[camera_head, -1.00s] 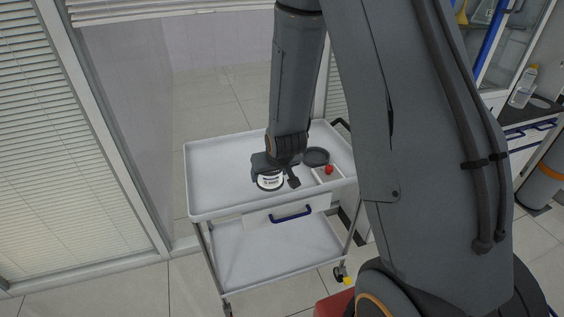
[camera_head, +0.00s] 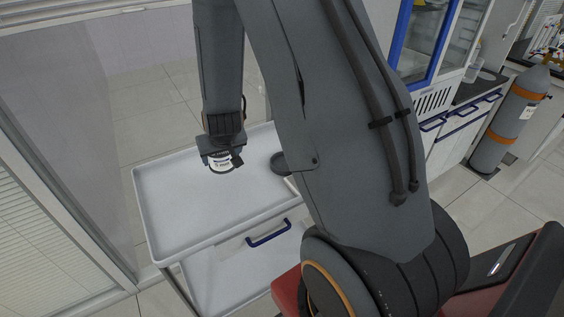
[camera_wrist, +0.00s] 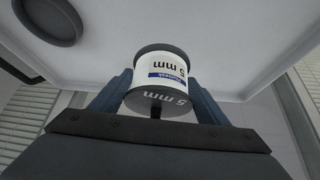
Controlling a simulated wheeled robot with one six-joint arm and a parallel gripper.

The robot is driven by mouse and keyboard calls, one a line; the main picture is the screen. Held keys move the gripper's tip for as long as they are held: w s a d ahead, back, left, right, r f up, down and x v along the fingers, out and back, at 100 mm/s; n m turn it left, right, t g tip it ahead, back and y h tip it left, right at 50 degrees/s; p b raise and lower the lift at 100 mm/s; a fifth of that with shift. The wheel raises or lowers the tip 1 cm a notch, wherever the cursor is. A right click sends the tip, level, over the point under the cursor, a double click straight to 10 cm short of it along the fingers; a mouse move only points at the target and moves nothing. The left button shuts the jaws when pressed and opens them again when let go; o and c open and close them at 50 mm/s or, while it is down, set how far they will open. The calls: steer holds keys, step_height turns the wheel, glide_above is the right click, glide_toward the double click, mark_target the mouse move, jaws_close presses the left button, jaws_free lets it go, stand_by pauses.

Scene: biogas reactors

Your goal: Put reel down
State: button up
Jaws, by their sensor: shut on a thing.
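The reel (camera_head: 221,162) is a short dark cylinder with a white and blue label reading "5 mm". It also shows in the wrist view (camera_wrist: 162,80), between my two fingers. My gripper (camera_head: 225,158) is shut on the reel. In the head view the reel is over the white top tray of the trolley (camera_head: 190,222); I cannot tell the exact height above it. In the wrist view the tray shows behind the reel, with its rim beyond.
A dark round dish (camera_head: 281,163) lies on the tray to the right, partly hidden by my arm. The trolley has a drawer with a blue handle (camera_head: 268,233). Glazed panels stand at the left. A cabinet (camera_head: 445,150) and a grey gas cylinder (camera_head: 510,118) stand at the right.

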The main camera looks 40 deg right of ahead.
steer(key=d+r+m+g+h, duration=0.1)
steer(key=d+m, duration=0.2)
steer(key=d, duration=0.3)
steer(key=d+r+m+h, duration=0.1)
steer(key=d+m+h, duration=0.1)
steer(key=d, duration=0.5)
steer(key=m+g+h+b, duration=0.1)
steer(key=m+g+b, duration=0.1)
steer(key=m, duration=0.3)
glide_above(285, 165)
step_height(285, 165, down, 4)
steer(key=shift+w+d+f, duration=0.15)
steer(key=shift+f, duration=0.05)
steer(key=shift+f+b, duration=0.35)
steer(key=shift+f, duration=2)
